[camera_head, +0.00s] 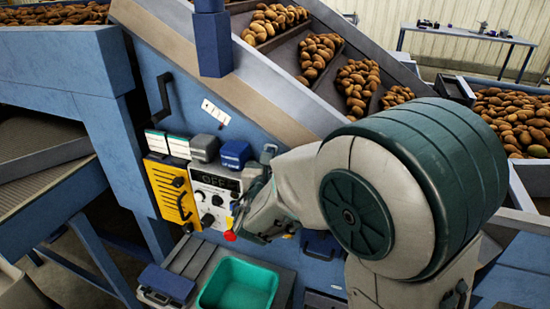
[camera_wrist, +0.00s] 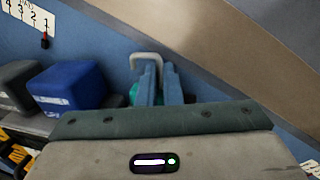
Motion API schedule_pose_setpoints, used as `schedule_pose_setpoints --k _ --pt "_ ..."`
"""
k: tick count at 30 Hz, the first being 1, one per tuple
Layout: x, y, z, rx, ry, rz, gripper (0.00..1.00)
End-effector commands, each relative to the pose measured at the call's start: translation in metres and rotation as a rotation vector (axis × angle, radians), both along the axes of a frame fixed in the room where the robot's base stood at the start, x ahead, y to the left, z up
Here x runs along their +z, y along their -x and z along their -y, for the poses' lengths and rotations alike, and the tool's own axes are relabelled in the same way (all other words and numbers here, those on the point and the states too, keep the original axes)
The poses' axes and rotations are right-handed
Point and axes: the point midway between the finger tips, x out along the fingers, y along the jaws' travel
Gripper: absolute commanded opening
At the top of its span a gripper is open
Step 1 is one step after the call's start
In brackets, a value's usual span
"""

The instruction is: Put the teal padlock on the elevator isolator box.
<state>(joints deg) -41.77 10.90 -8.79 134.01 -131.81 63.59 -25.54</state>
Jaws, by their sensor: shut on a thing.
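The teal padlock (camera_wrist: 133,94) is held between the blue fingers of my gripper (camera_wrist: 158,92) in the wrist view. Its grey shackle (camera_wrist: 148,60) stands up beyond the fingertips; most of its body is hidden by the fingers. In the head view the shackle (camera_head: 269,149) shows just right of a blue box (camera_head: 235,153), and my gripper (camera_head: 262,176) is in front of the blue machine panel. A grey box (camera_head: 205,147) stands left of the blue one. I cannot read which box is the elevator isolator. The padlock is apart from both boxes in the wrist view.
Below the boxes is a control panel (camera_head: 213,190) with knobs and an OFF display. A yellow panel (camera_head: 171,191) is at its left. A teal bin (camera_head: 237,284) sits on the shelf below. A sloping conveyor side (camera_head: 235,80) rises behind.

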Motion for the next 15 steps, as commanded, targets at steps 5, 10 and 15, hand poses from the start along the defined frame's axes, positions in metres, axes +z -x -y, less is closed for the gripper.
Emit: schedule_pose_setpoints --k 5,10,15 --pt "-0.0009 -0.0001 0.0001 0.0 0.0 0.0 0.27" --pt "-0.0008 0.0 0.0 0.0 0.0 0.0 0.27" --pt "0.0047 0.0004 -0.0004 0.001 0.0 0.0 0.27"
